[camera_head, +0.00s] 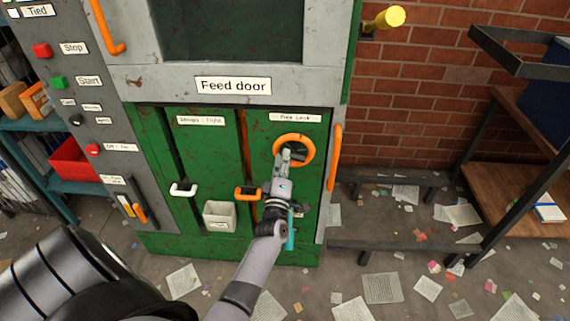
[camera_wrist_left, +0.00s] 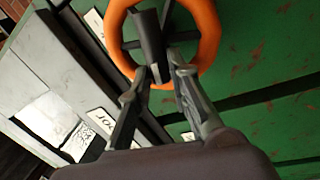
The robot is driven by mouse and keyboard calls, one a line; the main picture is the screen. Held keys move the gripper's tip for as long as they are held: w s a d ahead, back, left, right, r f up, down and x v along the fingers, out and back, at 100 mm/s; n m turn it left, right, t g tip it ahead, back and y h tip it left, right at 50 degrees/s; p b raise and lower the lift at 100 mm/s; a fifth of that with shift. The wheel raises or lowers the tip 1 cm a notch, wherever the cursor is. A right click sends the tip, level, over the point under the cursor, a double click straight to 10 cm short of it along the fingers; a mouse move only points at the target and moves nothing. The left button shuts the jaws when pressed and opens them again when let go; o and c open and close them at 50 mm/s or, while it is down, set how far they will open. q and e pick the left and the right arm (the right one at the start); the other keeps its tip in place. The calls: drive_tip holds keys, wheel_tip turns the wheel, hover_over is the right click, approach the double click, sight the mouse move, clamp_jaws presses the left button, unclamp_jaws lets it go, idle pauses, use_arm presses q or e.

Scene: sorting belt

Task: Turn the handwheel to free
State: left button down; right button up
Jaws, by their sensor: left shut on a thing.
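The handwheel (camera_head: 308,145) is an orange ring on the green lower right panel of the machine, under a small white label (camera_head: 295,117) that seems to end in "Lock". It also shows in the left wrist view as an orange ring (camera_wrist_left: 207,45) with dark spokes. My left gripper (camera_head: 290,152) is at the wheel, with its fingers inside or against the ring. In the left wrist view the two fingers (camera_wrist_left: 160,78) close in on a dark part at the wheel's lower edge. The fingers hide part of the wheel. My right gripper is not seen.
An orange vertical handle (camera_head: 334,157) stands just right of the wheel. An orange handle (camera_head: 248,194), a white handle (camera_head: 183,189) and a small grey bin (camera_head: 219,216) are to the left. A low dark rail (camera_head: 400,246) is at right. Papers litter the floor.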

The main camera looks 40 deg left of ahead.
use_arm(q)
drive_tip(key=shift+f+n+y+b, duration=0.25)
drive_tip(key=shift+n+b, duration=0.2)
drive_tip(key=shift+n, duration=0.55)
drive_tip(key=shift+f+n+y+b, duration=0.25)
drive_tip(key=shift+n+b, duration=0.2)
drive_tip(key=shift+n, duration=0.55)
drive_tip(key=shift+g, duration=0.3)
drive_tip(key=c, duration=1.7)
unclamp_jaws()
drive_tip(key=shift+s, duration=0.1)
drive_tip(key=shift+o, duration=1.1)
drive_tip(key=v, duration=0.7)
drive_tip(key=shift+s, duration=0.15)
drive_tip(key=shift+d, duration=0.1)
